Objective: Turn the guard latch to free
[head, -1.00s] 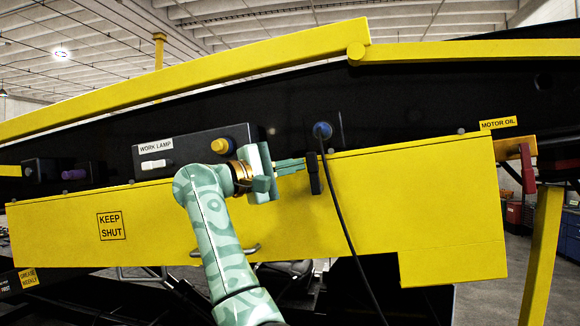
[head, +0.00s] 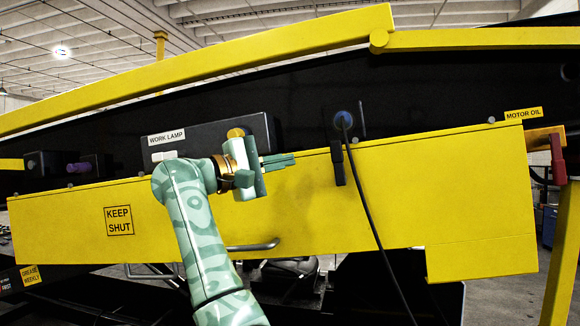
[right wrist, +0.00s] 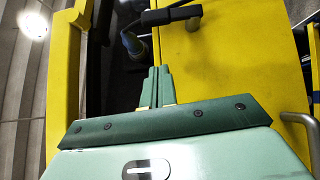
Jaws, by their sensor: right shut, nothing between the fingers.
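The guard latch appears to be the black handle (head: 338,164) on the upper edge of the yellow guard (head: 290,205). It stands upright, its lower part over the guard's face. My right gripper (head: 292,159) is shut and empty, to the left of the latch with a visible gap between them. In the right wrist view the shut fingers (right wrist: 157,72) point toward the black latch bar (right wrist: 172,16), short of it. The guard's face (right wrist: 235,60) fills the right of that view. My left gripper is not in view.
A blue plug (head: 343,119) with a hanging black cable (head: 368,230) is just beside the latch. The work lamp box (head: 225,135) is behind my right gripper. A handle (head: 255,246) sits at the guard's lower edge. A red lever (head: 558,160) is at far right.

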